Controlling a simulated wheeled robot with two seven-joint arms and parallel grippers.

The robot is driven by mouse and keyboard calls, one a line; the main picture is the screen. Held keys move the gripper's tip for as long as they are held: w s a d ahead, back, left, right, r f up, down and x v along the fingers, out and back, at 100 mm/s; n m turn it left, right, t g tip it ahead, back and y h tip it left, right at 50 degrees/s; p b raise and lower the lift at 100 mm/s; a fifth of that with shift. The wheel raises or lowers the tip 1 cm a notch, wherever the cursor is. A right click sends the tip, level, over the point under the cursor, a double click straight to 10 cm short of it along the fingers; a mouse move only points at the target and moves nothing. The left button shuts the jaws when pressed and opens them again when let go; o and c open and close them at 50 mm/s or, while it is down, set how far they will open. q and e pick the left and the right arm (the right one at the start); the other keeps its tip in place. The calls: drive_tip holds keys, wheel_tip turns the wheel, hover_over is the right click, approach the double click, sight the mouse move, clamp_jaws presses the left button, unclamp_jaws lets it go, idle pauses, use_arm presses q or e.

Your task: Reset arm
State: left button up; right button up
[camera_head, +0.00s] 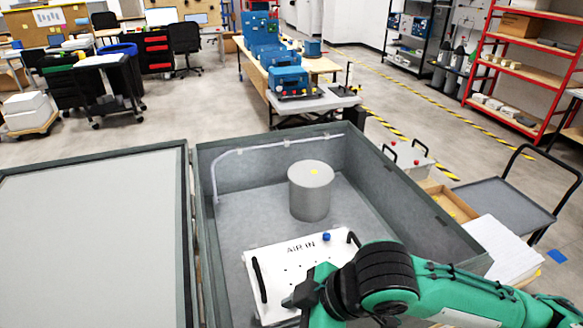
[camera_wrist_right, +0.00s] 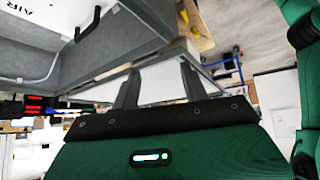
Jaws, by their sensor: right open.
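My right gripper (camera_wrist_right: 159,68) is open in the wrist view, with two dark fingers apart and nothing between them. My green and black right arm (camera_head: 440,290) reaches in from the lower right in the head view, over the near right part of the grey case (camera_head: 408,195). It covers part of the white "AIR IN" panel (camera_head: 285,262), which lies in the case with black handles and a blue knob. A grey cylinder (camera_head: 310,195) stands upright behind the panel. My left gripper is not in view.
The case's pale lid or flat surface (camera_head: 90,240) fills the left. A wooden tray (camera_head: 452,203), white sheets (camera_head: 500,245) and a dark cart (camera_head: 510,205) are right of the case. Blue machines (camera_head: 288,80) stand on a table behind. Open floor lies beyond.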

drive_tip(key=d+f+m+t+h, duration=0.2)
drive_tip(key=d+f+m+t, duration=0.2)
drive_tip(key=d+f+m, duration=0.7)
drive_tip(key=s+d+f+m+g+h, duration=0.2)
drive_tip(key=s+d+f+m+h, duration=0.25)
drive_tip(key=s+d+f, duration=0.65)
wheel_tip(320, 180, down, 36)
drive_tip(key=w+r+n+g+b, duration=0.1)
drive_tip(key=b, duration=0.4)
drive_tip(key=s+d+f+b, duration=0.2)
drive_tip(key=s+f, duration=0.7)
drive_tip(key=f, duration=0.3)
drive_tip(key=s+d+f+g+h+b, duration=0.1)
drive_tip(key=s+d+f+b, duration=0.1)
drive_tip(key=s+f, duration=0.8)
wheel_tip(320, 180, down, 4)
drive_tip(key=shift+d+r+g+b, duration=0.2)
drive_tip(key=shift+g+b, duration=0.1)
drive_tip(key=shift+b, duration=0.2)
